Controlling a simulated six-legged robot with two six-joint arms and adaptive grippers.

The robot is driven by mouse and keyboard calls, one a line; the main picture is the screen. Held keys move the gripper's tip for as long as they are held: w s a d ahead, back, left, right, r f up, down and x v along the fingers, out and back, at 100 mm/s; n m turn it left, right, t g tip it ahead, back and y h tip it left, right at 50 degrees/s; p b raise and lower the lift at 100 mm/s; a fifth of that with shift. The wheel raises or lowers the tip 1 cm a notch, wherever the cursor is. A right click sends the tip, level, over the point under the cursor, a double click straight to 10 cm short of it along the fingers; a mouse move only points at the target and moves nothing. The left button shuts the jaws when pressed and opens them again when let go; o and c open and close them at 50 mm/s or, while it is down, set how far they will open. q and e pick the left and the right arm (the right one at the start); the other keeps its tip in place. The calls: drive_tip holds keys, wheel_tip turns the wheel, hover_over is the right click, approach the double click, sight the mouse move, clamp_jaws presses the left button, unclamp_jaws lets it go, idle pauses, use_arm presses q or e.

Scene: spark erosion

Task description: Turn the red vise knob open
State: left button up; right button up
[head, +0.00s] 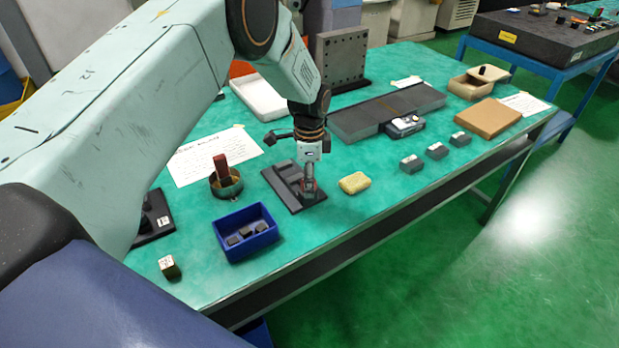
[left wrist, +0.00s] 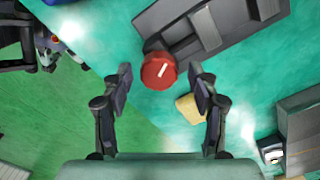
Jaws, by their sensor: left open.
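The red round knob (left wrist: 158,71) with a white line on its face is at the end of the dark grey vise (left wrist: 205,35) in the left wrist view. The vise lies on a dark plate (head: 283,187) on the green table in the head view. There my gripper mostly hides the knob. My left gripper (left wrist: 160,76) is open, its two fingers on either side of the knob in the picture, with gaps between. In the head view my left gripper (head: 309,180) points down over the vise's right end. I cannot tell its exact height above the knob. My right gripper is not in view.
A yellow sponge (head: 355,183) lies close right of the vise. A blue bin (head: 262,246) with small dark blocks stands in front. A round cup (head: 226,188) with a red-handled tool stands left. Several grey blocks (head: 437,151) lie right. The table's front edge is near.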

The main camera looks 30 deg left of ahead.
use_arm(q)
drive_tip(key=shift+s+r, duration=0.2)
drive_tip(key=shift+s, duration=0.1)
drive_tip(key=shift+c, duration=0.4)
drive_tip(key=shift+w+f, duration=0.2)
drive_tip(key=shift+w, duration=0.1)
drive_tip(key=c, duration=0.6)
drive_tip(key=shift+a+r, duration=0.1)
drive_tip(key=c, duration=0.5)
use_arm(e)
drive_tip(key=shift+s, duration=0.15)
